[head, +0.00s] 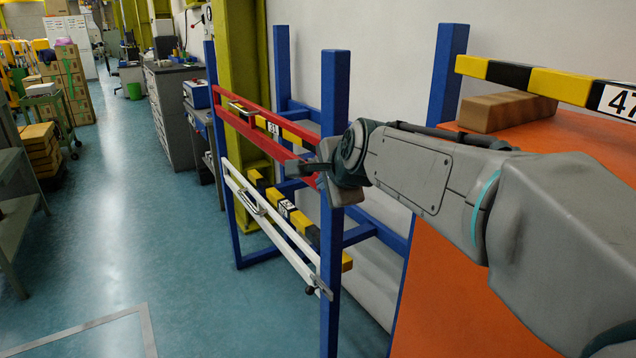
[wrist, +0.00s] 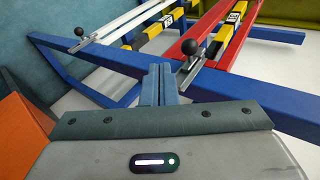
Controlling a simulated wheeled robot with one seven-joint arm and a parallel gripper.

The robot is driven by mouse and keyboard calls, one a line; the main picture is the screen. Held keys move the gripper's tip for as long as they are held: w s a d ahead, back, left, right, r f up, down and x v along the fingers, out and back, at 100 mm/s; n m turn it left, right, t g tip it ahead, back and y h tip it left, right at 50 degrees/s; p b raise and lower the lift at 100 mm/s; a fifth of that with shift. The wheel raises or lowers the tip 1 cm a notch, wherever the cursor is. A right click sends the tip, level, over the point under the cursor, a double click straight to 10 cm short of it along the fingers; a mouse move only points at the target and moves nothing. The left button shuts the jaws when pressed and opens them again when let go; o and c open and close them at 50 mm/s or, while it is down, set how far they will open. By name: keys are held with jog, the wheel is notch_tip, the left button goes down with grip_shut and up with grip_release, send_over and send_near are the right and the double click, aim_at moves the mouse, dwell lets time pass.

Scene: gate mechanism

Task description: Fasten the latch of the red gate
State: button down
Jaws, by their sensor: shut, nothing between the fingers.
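The red gate (head: 262,128) is the upper barred panel in the blue frame, reaching toward the near blue post (head: 333,100). In the wrist view, the red gate (wrist: 208,32) carries a latch with a black ball knob (wrist: 188,48) on a grey metal bar, close to the blue post. I cannot tell whether the bar is engaged. My gripper (head: 318,172) is at the near end of the red gate and hides its latch in the head view. In the wrist view, my gripper (wrist: 160,84) is shut and empty, its fingertips just below and left of the knob.
A white gate (head: 270,222) hangs below, with its own black knob (head: 309,290). Yellow-black bars (head: 285,130) lie behind the gates. An orange cabinet (head: 450,300) with a brown box (head: 507,110) stands right. The floor to the left (head: 130,240) is clear.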

jog(key=v, duration=0.6)
jog(key=shift+s, duration=0.2)
jog(key=shift+d+p, duration=0.1)
jog(key=shift+p, duration=0.2)
jog(key=s+d+f+n+g+h+p, duration=0.1)
jog(key=s+d+f+n+g+p, duration=0.2)
jog(key=s+n+p, duration=0.3)
jog(key=s+d+f+n+g+h+p, duration=0.2)
jog(key=s+d+f+n+p, duration=0.3)
jog(key=s, duration=0.7)
jog(key=n+g+p, duration=0.1)
jog(key=n, duration=0.1)
jog(key=shift+s+d+f+n+g+p, duration=0.2)
jog(key=shift+d+f+n+g+p, duration=0.1)
jog(key=shift+d+g+p, duration=0.1)
